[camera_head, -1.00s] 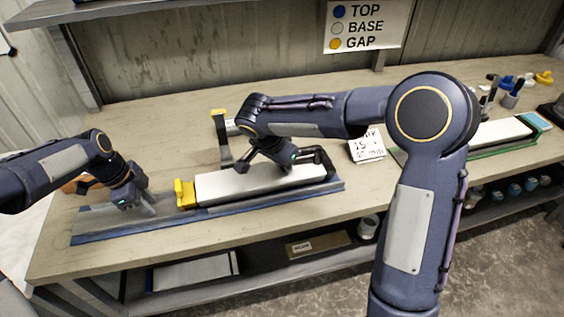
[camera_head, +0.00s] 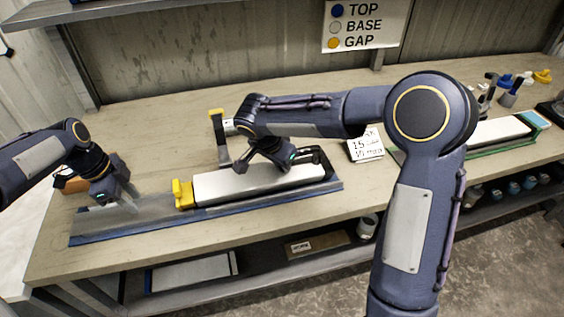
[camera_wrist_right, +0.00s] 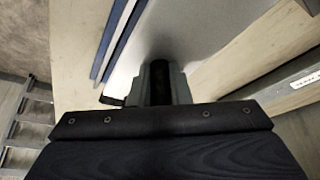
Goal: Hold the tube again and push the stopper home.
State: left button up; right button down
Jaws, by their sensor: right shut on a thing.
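The long white tube (camera_head: 225,186) lies in a blue-edged tray (camera_head: 135,231) along the front of the bench. The yellow stopper (camera_head: 183,194) is at the tube's left end; whether a gap remains between them is too small to tell.
A yellow-ended grey tool (camera_head: 220,140) stands behind the tube. A small number card (camera_head: 366,147) is to its right. A green-edged tray (camera_head: 480,148) and several small coloured items lie at the far right. The bench behind my left arm is mostly clear.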

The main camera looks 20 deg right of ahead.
pick_arm(q)
jog(key=shift+d+r, duration=0.1)
jog(key=shift+r, duration=2.5)
send_over(154, 210)
jog(key=a, duration=0.1)
jog(key=shift+w+a+f, duration=0.1)
jog(key=shift+w+f, duration=0.1)
jog(key=shift+f, duration=1.4)
jog(key=shift+w+a+f, duration=0.1)
jog(key=shift+w+f, duration=0.05)
jog(key=shift+f, duration=1.45)
jog(key=shift+f, duration=0.15)
jog(key=shift+x, duration=0.85)
jog(key=shift+s, duration=0.25)
